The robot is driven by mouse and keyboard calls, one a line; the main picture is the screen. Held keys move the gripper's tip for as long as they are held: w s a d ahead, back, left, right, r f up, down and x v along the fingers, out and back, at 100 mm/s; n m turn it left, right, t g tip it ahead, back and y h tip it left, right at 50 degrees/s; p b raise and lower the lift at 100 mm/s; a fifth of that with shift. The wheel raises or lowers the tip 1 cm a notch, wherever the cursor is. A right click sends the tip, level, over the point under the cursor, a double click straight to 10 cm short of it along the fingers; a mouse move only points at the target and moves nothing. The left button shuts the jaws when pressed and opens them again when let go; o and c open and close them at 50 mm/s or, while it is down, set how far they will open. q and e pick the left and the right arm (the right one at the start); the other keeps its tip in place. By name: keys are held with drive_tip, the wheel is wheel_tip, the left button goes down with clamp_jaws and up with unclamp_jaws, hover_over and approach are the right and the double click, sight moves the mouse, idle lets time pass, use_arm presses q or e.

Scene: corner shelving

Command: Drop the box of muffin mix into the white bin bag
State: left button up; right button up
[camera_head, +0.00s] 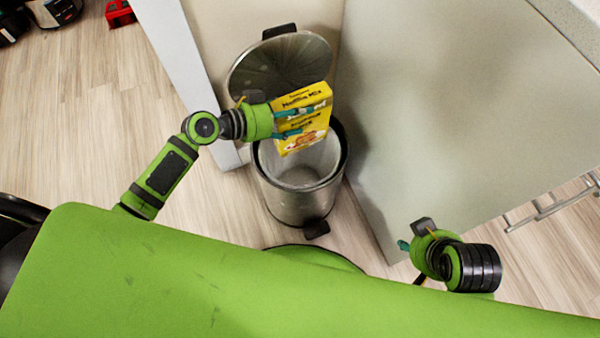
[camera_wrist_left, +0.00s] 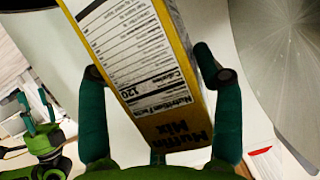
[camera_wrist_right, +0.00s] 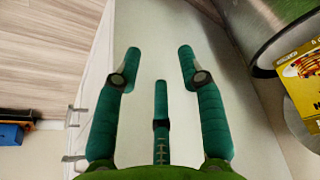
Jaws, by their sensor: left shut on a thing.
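The yellow box of muffin mix (camera_head: 303,122) is in my left gripper (camera_head: 290,124), over the mouth of the metal bin. In the left wrist view the box (camera_wrist_left: 135,60) sits between the teal fingers, its nutrition panel showing. The white bin bag (camera_head: 296,167) lines the open bin (camera_head: 293,202); the box hides part of its opening. My right gripper (camera_wrist_right: 156,72) is open and empty, its fingers spread, low at the right in the head view. The right wrist view shows the box (camera_wrist_right: 307,88) at its right edge.
The bin's round lid (camera_head: 278,65) stands raised behind the box. A pale grey panel (camera_head: 440,110) stands right of the bin, and a narrow white panel (camera_head: 178,60) stands to its left. Wooden floor (camera_head: 70,130) is open at the left. Metal handles (camera_head: 555,205) show at the right.

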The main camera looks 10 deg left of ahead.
use_arm(q)
drive_tip(key=shift+f+b, duration=0.55)
drive_tip(key=shift+f, duration=0.25)
drive_tip(key=shift+f+b, duration=0.65)
drive_tip(key=shift+f, duration=0.35)
use_arm(e)
drive_tip(key=w+a+r+t+y, duration=0.1)
drive_tip(key=w+a+r+t, duration=0.2)
drive_tip(key=w+r+t, duration=0.1)
drive_tip(key=w+a+r+n+t+y, duration=0.1)
drive_tip(key=w+a+r+t, duration=0.2)
drive_tip(key=w+r+t, duration=0.2)
drive_tip(key=shift+w+r+y, duration=0.3)
drive_tip(key=shift+w+r, duration=0.15)
drive_tip(key=shift+w, duration=1.4)
use_arm(q)
drive_tip(key=o, duration=1.8)
drive_tip(key=shift+f, duration=0.1)
drive_tip(key=v, duration=1.2)
drive_tip(key=shift+a, duration=0.1)
